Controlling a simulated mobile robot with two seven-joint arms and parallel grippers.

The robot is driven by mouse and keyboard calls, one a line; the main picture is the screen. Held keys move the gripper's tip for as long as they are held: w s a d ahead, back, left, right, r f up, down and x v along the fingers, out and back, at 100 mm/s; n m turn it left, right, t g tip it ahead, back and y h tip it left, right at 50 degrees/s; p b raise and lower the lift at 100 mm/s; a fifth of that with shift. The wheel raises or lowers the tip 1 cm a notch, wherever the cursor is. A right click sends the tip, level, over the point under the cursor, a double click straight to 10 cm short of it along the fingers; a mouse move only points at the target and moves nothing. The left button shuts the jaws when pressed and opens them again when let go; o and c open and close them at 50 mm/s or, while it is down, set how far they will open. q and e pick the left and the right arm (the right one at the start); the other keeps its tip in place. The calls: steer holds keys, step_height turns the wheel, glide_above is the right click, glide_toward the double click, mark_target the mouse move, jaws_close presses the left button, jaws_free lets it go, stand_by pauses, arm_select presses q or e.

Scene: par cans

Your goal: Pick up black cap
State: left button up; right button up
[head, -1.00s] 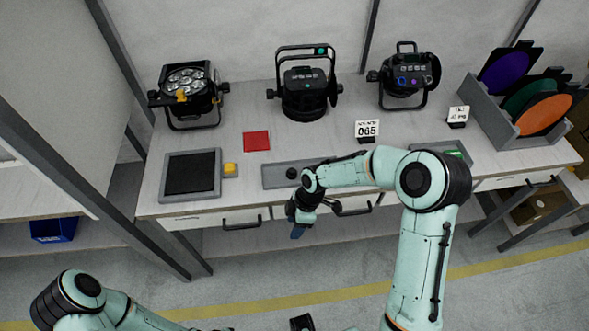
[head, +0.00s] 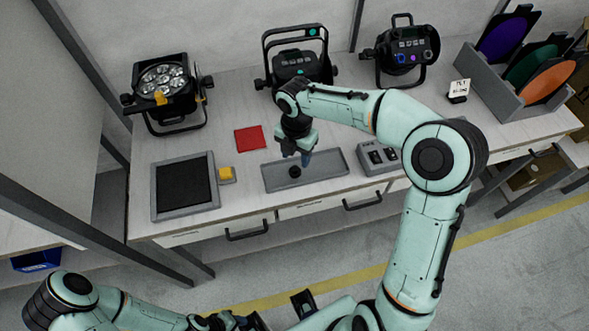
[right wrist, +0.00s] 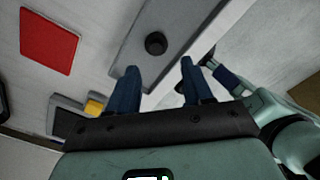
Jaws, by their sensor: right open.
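The black cap (head: 295,172) is a small round piece in the shallow grey tray (head: 330,172) near the bench's front edge. In the right wrist view the cap (right wrist: 156,43) lies in the tray, beyond the fingertips and roughly between their lines. My right gripper (head: 297,161) hangs over the tray close to the cap, pointing down. Its blue fingers (right wrist: 159,66) are apart with nothing between them. My left gripper (head: 232,321) is low at the picture's bottom edge, partly cut off, and its opening is unclear.
Left of the tray are a yellow block (head: 227,174), a dark-topped grey pad (head: 186,186) and a red square (head: 250,139). A grey switch box (head: 378,156) stands right of the tray. Par cans (head: 166,88) line the back, with a rack of coloured discs (head: 520,88) at the right.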

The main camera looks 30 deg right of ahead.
mark_target(295, 169)
steer(key=shift+w+a+f+b, duration=0.1)
steer(key=shift+w+f+b, duration=0.05)
steer(key=shift+f, duration=1.65)
steer(key=shift+w+f+b, duration=0.1)
steer(key=shift+f+b, duration=0.05)
steer(key=shift+f, duration=1.6)
steer(key=c, duration=0.8)
